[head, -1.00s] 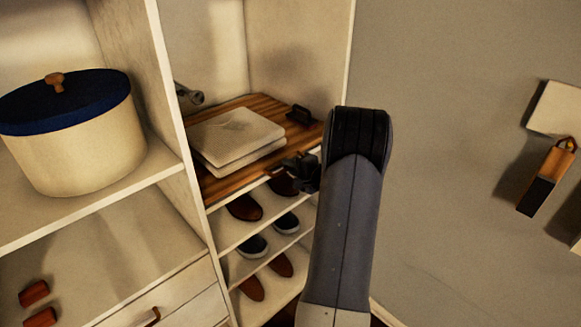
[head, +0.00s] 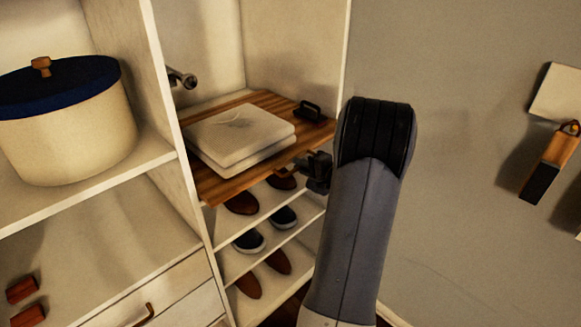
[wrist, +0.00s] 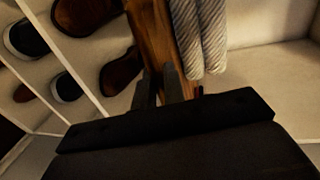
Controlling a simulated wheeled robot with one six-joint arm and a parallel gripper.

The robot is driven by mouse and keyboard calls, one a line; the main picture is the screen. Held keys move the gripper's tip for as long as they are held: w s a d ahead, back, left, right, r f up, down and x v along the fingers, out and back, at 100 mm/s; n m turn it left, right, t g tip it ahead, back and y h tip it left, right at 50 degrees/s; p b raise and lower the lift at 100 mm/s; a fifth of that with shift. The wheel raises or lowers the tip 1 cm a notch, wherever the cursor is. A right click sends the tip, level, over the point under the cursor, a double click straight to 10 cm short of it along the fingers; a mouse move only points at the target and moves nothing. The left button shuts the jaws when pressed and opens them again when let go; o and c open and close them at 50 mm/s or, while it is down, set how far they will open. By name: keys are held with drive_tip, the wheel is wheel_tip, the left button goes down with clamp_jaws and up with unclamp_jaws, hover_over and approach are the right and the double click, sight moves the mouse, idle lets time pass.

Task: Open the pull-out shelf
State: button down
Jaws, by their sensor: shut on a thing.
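The wooden pull-out shelf (head: 232,183) juts out a little past the front of the white cabinet, above the shoe shelves. Folded light cloths (head: 240,135) lie on it, and a black iron-like object (head: 307,110) stands at its back right. In the wrist view, the fingers (wrist: 160,88) meet at the front of the wooden shelf (wrist: 155,35), beside the stacked cloths (wrist: 198,35).
Shoes (head: 249,241) stand on white shelves below. At left are a round box with a blue lid (head: 70,120) and a drawer with a handle (head: 146,316). The grey wall (head: 460,230) is at right, with hanging items (head: 550,160). The floor ahead is mostly hidden.

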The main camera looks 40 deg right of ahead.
drive_tip(key=f+b+v, duration=0.2)
drive_tip(key=b+v, duration=0.1)
drive_tip(key=v, duration=0.7)
drive_tip(key=s+f+b+v, duration=0.1)
drive_tip(key=b+v, duration=0.3)
drive_tip(key=v, duration=0.6)
drive_tip(key=shift+s+f, duration=0.25)
drive_tip(key=shift+f, duration=0.4)
drive_tip(key=shift+d, duration=0.1)
drive_tip(key=c, duration=1.6)
unclamp_jaws()
drive_tip(key=shift+o, duration=0.2)
drive_tip(key=shift+r, duration=0.1)
drive_tip(key=v, duration=1)
drive_tip(key=shift+s+d, duration=0.15)
drive_tip(key=shift+s, duration=0.2)
